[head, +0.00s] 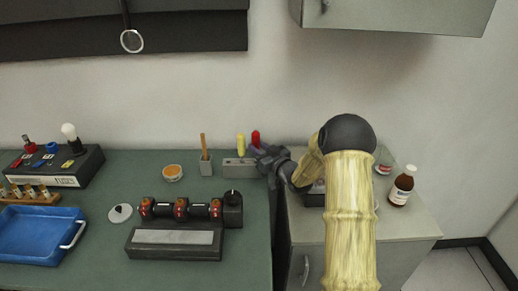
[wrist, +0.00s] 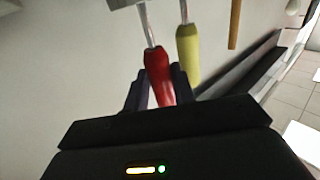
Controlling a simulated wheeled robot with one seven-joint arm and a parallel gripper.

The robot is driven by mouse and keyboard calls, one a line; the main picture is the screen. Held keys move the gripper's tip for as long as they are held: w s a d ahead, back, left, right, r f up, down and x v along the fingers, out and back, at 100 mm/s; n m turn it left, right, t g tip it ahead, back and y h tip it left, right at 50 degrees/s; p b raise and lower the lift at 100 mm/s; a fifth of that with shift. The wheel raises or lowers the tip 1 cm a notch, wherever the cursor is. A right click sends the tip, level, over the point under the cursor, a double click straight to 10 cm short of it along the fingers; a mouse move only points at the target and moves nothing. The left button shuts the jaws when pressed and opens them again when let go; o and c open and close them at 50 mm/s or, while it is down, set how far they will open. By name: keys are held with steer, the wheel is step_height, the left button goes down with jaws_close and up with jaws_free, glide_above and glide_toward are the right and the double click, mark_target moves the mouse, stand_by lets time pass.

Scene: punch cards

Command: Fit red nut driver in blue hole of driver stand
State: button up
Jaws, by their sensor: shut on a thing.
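The grey driver stand (head: 238,168) sits at the right end of the green bench. A yellow-handled driver (head: 241,145) stands upright at it; it also shows in the wrist view (wrist: 188,50). My gripper (head: 258,150) is beside the stand's right end, shut on the red nut driver (head: 255,138). In the wrist view my gripper's dark fingers (wrist: 158,92) close around the red handle (wrist: 157,68). Its metal shaft runs toward the stand's edge (wrist: 120,3) at the top. The blue hole is not visible, and I cannot tell whether the shaft tip is in a hole.
A grey holder (head: 206,168) with a wooden stick (head: 203,145) stands left of the stand. A small orange-filled bowl (head: 172,173) and a dark device with red rollers (head: 180,209) are further left. A brown bottle (head: 402,188) stands on the right cabinet. The wall is close behind.

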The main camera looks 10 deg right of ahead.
mark_target(258, 134)
steer(key=shift+f+b, duration=0.4)
steer(key=shift+b, duration=0.1)
stand_by(0.4)
steer(key=o, duration=1)
steer(key=shift+o, duration=0.4)
steer(key=o, duration=0.4)
steer(key=shift+r, duration=0.1)
steer(key=shift+r+p, duration=1.45)
steer(key=shift+r, duration=1.45)
